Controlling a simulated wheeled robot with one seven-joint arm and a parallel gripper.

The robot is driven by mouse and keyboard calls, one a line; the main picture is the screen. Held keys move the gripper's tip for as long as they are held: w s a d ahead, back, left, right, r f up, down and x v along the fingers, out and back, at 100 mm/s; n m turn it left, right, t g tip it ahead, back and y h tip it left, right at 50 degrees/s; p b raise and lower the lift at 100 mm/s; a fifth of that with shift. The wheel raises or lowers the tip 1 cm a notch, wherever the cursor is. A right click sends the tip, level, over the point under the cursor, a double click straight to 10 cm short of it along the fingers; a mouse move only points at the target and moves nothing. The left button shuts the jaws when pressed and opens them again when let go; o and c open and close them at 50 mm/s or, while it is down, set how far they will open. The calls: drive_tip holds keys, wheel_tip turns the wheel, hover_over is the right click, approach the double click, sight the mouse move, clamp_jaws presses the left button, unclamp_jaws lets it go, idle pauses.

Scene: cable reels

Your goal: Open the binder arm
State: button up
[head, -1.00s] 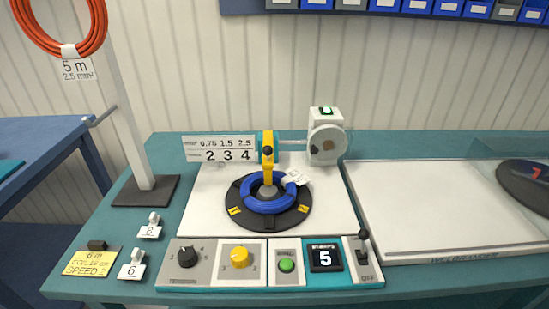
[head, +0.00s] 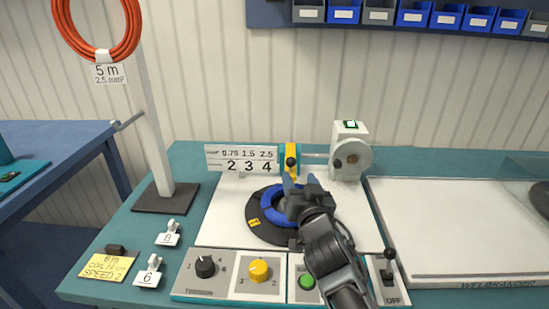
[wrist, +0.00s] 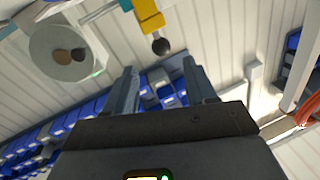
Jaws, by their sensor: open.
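The yellow binder arm (head: 291,152) with its black ball knob (head: 291,161) stands at the back of the blue coil (head: 272,207) on the black reel disc (head: 258,226). My gripper (head: 297,184) is open and empty, just in front of and below the knob, and covers the right part of the coil and disc. In the wrist view the binder arm (wrist: 148,14) and knob (wrist: 161,45) show beyond my two open fingers (wrist: 160,72), apart from them. Whether the lower part of the arm is still down over the coil is hidden behind my gripper.
A white motor housing (head: 350,153) stands right of the binder arm, joined by a rod. A number plate (head: 241,159) is to its left. The control panel (head: 233,275) lies in front. A post (head: 157,120) with an orange cable coil (head: 134,22) rises at left.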

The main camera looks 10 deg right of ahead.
sight(292, 165)
drive_tip(key=shift+w+r, duration=0.15)
drive_tip(key=shift+w, duration=0.75)
drive_tip(key=w, duration=0.7)
drive_tip(key=shift+w+d+p, duration=0.15)
drive_tip(key=shift+d+p, duration=0.1)
drive_tip(key=shift+p, duration=0.05)
clamp_jaws()
